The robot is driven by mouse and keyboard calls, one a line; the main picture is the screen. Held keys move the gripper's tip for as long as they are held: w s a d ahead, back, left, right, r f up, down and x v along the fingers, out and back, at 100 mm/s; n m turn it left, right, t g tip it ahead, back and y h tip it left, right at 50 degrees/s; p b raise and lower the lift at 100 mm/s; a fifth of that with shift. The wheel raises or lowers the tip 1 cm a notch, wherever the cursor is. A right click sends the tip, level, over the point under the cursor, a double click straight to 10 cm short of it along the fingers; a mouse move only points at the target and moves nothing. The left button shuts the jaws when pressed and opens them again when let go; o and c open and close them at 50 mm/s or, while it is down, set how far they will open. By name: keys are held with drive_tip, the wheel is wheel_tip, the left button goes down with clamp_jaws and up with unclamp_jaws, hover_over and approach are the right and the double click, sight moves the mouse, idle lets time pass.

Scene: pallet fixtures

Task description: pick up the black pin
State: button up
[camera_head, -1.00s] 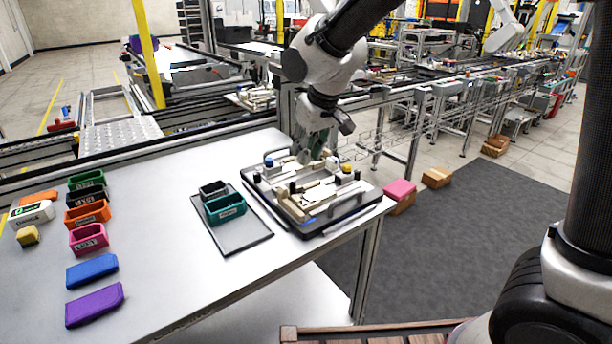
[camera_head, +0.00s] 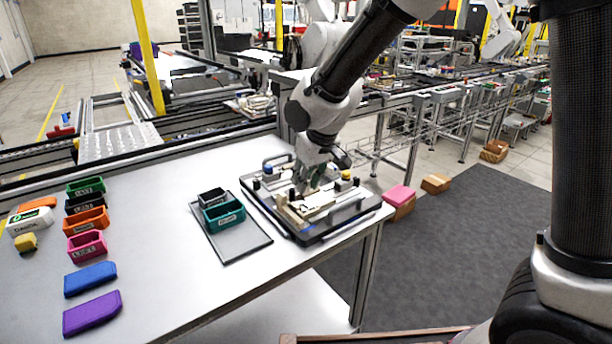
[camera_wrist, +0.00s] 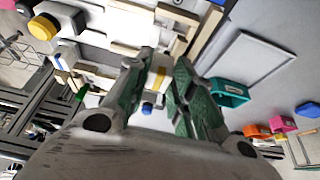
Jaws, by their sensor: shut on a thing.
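The pallet fixture (camera_head: 318,232) lies on the table near its right end, with cream blocks and small knobs on it. My gripper (camera_head: 303,190) is down at the fixture among the cream blocks, its fingers pointing downward. In the wrist view, the green-grey fingers of my gripper (camera_wrist: 165,60) are close together above the fixture, with a narrow gap between them. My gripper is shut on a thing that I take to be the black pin. The pin is hidden or too small to make out between the fingertips.
A blue knob (camera_head: 267,169) and a yellow knob (camera_head: 346,174) stand on the fixture near my gripper. A dark tray (camera_head: 245,246) with a teal bin (camera_head: 224,214) lies left of it. Several coloured bins and blocks line the left; the table between is clear.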

drive_tip(key=shift+f, duration=0.15)
drive_tip(key=o, duration=1)
